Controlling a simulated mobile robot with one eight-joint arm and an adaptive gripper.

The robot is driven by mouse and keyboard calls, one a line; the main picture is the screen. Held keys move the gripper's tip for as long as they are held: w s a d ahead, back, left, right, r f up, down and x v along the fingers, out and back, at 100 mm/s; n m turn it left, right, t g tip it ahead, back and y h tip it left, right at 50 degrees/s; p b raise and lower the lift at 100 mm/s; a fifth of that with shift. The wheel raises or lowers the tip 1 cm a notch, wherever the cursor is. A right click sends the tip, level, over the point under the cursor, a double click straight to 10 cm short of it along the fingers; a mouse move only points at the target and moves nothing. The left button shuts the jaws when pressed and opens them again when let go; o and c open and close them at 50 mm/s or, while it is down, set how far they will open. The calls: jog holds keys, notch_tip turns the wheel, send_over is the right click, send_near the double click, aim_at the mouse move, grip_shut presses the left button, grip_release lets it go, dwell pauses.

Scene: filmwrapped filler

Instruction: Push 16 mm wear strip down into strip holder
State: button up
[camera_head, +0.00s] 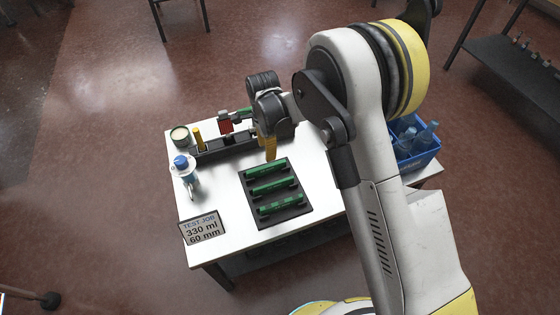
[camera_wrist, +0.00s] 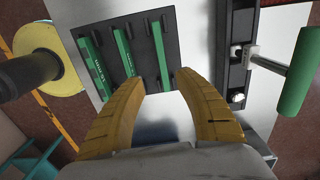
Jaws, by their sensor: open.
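Three green strips lie in slots of a black tray (camera_head: 297,214) on the white table: a back strip (camera_head: 264,172), a middle strip (camera_head: 271,186) and a front strip (camera_head: 281,204). The wrist view also shows them, left (camera_wrist: 94,66), middle (camera_wrist: 125,52) and right (camera_wrist: 160,55). Their markings are too small to read, so I cannot tell which is 16 mm. A long black fixture (camera_head: 228,151) stands behind the tray; I cannot tell which part is the strip holder. My gripper (camera_wrist: 158,82) is open and empty, with its orange fingers near the tray's back edge.
A green roller (camera_wrist: 301,75) on a white bracket sticks out at right in the wrist view. A blue-capped bottle (camera_head: 184,168), a round tin (camera_head: 180,135) and a sign (camera_head: 202,228) are at the table's left. A blue crate (camera_head: 418,152) with bottles stands at right.

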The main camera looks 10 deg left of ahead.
aim_at(268, 166)
notch_tip(268, 166, down, 6)
jog(key=shift+b, duration=1.1)
jog(key=f+b, duration=0.2)
jog(key=f, duration=0.1)
jog(key=f+b, duration=0.1)
jog(key=f, duration=0.1)
jog(key=shift+w+f, duration=0.2)
jog(key=shift+w, duration=0.1)
jog(key=shift+r, duration=0.1)
grip_shut()
